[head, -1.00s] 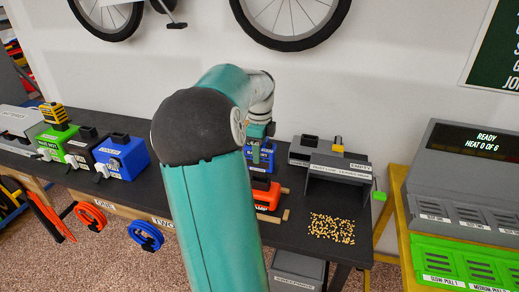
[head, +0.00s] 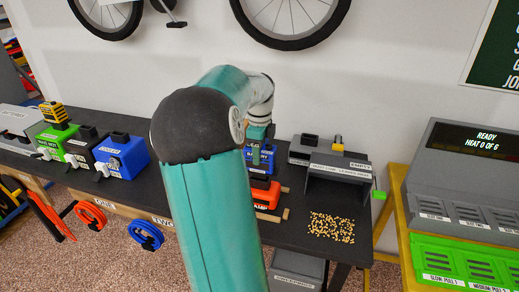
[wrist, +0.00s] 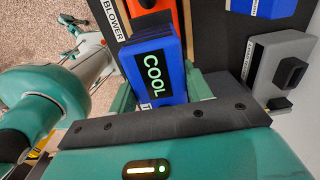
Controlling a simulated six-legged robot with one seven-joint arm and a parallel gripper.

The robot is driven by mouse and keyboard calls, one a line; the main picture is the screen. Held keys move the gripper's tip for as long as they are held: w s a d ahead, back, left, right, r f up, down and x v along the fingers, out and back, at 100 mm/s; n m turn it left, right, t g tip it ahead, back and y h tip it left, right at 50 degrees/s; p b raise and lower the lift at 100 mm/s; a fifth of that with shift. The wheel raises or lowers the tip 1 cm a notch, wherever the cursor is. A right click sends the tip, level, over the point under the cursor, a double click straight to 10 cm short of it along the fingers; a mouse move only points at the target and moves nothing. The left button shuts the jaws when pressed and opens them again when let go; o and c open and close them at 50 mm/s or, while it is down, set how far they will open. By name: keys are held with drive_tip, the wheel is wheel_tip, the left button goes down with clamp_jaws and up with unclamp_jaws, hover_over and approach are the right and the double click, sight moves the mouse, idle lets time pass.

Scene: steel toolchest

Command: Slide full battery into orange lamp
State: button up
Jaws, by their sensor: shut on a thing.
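A blue battery (head: 265,158) is held upright in my gripper (head: 258,148) over the bench. In the wrist view the battery (wrist: 160,65) shows a dark panel reading COOL, and the green fingers of my gripper (wrist: 163,98) press on its two sides. The orange lamp (head: 266,195) sits on the bench just below and in front of the battery in the head view. A strip of orange (wrist: 167,16) shows beyond the battery in the wrist view. The battery's lower end and any contact with the lamp are hidden.
A grey unit (head: 340,165) stands right of the lamp, with a pile of pellets (head: 331,228) in front. Wooden strips lie beside the lamp. A wall is close behind.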

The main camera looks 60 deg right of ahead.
drive_tip(key=shift+f, duration=1.8)
drive_tip(key=o, duration=1.4)
drive_tip(key=shift+o, duration=0.2)
drive_tip(key=shift+f, duration=0.1)
wheel_tip(320, 180, up, 14)
